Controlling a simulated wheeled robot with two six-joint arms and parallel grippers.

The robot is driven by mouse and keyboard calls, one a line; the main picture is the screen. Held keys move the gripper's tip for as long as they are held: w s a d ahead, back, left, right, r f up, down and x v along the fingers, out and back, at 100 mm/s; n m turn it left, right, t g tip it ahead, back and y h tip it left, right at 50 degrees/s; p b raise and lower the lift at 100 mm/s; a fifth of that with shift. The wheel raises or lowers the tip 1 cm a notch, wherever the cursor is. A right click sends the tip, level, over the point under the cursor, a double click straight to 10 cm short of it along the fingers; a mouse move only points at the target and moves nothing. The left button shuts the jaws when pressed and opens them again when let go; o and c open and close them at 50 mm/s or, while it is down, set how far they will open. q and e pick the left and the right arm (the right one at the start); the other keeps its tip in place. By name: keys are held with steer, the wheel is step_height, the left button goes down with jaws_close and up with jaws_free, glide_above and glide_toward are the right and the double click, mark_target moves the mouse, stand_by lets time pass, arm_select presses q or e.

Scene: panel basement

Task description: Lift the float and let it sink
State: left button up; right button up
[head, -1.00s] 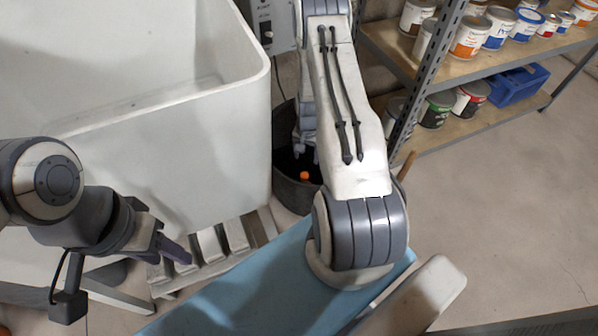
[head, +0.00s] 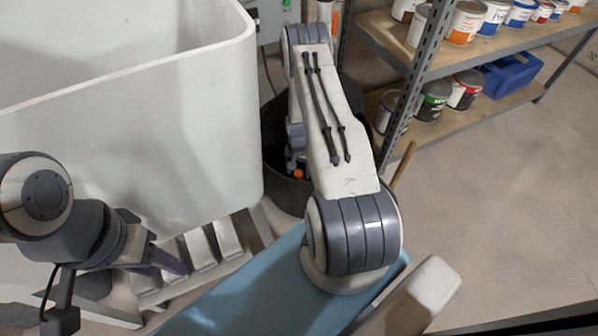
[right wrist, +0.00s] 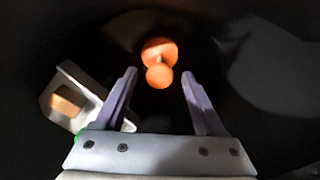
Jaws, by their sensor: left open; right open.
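The float is an orange, rounded piece with a ball-shaped end (right wrist: 159,60) in the right wrist view. It also shows as a small orange spot (head: 299,174) inside the dark round tub in the head view. My right gripper (right wrist: 160,76) is open, its two purple fingers pointing toward the float with the ball end between the tips and apart from both. In the head view my right arm reaches down into the tub and hides much of it. My left gripper (head: 165,262) is open and empty at the left, beside the large white tank.
The dark tub (head: 282,190) stands between the white tank (head: 190,130) and a metal shelf (head: 405,105) of paint cans. A pale box-like part (right wrist: 85,95) lies left of the float in the right wrist view. Open floor (head: 500,190) is at the right.

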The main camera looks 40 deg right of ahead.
jaws_close()
stand_by(1.4)
